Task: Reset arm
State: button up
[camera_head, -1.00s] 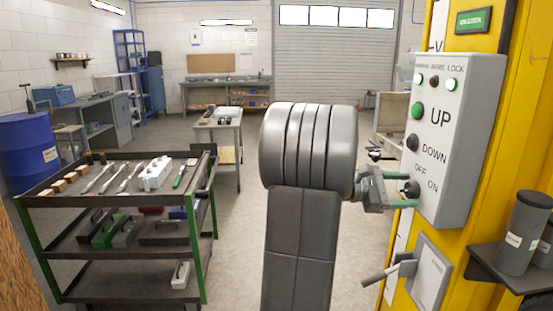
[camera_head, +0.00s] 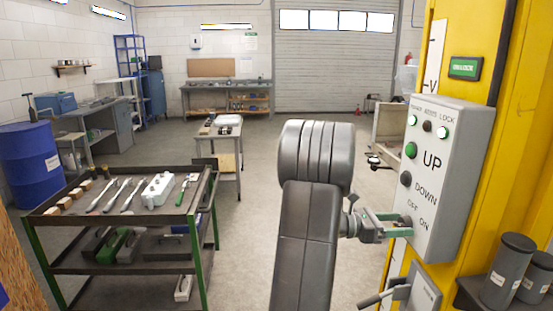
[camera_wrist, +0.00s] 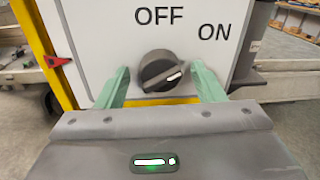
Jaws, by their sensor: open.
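My gripper (camera_head: 393,222) is at the lower part of the grey control box (camera_head: 447,180) on the yellow post, and its jaws are open. In the wrist view, the two green fingers (camera_wrist: 160,88) stand on either side of the dark rotary knob (camera_wrist: 161,72), apart from it. The knob's white mark points to the right, toward the ON label; the OFF label is above it. In the head view the knob is partly hidden by the fingers. My dark arm stands in the middle of the head view.
The box also carries a green UP button (camera_head: 410,150), a dark DOWN button (camera_head: 405,179) and lit lamps. A lever (camera_head: 383,297) sits below. A tool cart (camera_head: 120,217) stands at left, a blue drum (camera_head: 33,160) behind it. The floor between cart and arm is clear.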

aim_at(396, 224)
jog(key=shift+r+n+p, duration=0.15)
jog(key=shift+n+p, duration=0.45)
jog(key=shift+p, duration=0.15)
jog(key=shift+w+a+f+b, duration=0.15)
jog(key=shift+a+b, duration=0.3)
jog(key=shift+a, duration=1.05)
